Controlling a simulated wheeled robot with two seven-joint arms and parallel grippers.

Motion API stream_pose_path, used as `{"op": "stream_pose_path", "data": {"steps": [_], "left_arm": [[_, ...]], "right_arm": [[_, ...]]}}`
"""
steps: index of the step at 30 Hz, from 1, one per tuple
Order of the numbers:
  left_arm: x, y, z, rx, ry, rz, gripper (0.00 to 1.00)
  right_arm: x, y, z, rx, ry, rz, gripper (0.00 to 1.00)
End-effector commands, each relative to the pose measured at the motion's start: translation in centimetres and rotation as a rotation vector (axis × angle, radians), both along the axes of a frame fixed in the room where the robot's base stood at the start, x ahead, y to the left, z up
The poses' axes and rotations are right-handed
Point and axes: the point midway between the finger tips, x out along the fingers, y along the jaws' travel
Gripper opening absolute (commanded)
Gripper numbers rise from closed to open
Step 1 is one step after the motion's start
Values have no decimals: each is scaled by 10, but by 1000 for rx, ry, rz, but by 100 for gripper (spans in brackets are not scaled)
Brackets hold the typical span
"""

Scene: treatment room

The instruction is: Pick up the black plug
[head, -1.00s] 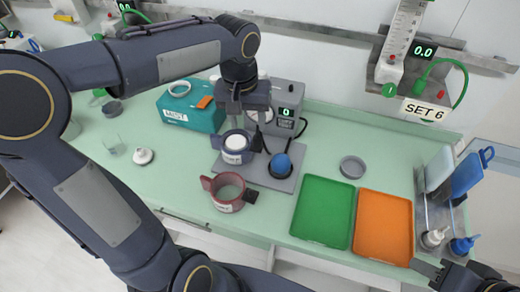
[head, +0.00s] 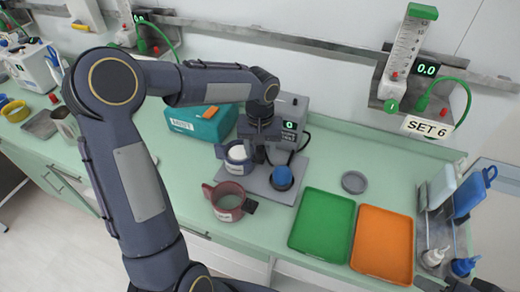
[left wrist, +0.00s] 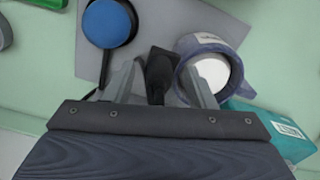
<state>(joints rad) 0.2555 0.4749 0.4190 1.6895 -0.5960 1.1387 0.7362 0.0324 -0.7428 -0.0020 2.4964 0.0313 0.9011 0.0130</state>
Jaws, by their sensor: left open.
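The black plug (left wrist: 160,72) shows in the left wrist view as a dark, blocky piece between my left gripper's fingers, close beside the blue-collared cup (left wrist: 212,66). I cannot tell whether it is joined to the cup. My left gripper (left wrist: 158,84) is open, with one finger on each side of the plug and a gap showing. In the head view my left gripper (head: 257,151) points down beside the blue-collared cup (head: 238,158) and largely hides the plug. A sliver of my right arm's end (head: 462,287) shows at the bottom right; its fingers cannot be made out.
A grey device (head: 290,112) with a display stands behind, next to a teal box (head: 190,124). A blue round knob (head: 283,177) is close on the right. A red cup (head: 229,204) with a black block stands in front. Green (head: 322,222) and orange (head: 383,243) trays lie right.

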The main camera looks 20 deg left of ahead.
Motion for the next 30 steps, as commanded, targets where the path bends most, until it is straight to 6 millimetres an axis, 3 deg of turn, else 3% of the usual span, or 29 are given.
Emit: {"op": "stream_pose_path", "data": {"steps": [6,15,18,25,30], "left_arm": [[0,0,0,-1,-1,0,47],[0,0,0,-1,-1,0,8],[0,0,0,-1,-1,0,0],[0,0,2,0,-2,0,0],[1,0,14,0,-5,0,0]], "right_arm": [[0,0,0,0,0,0,36],[0,0,0,0,0,0,36],[0,0,0,0,0,0,36],[0,0,0,0,0,0,36],[0,0,-1,0,0,0,36]]}}
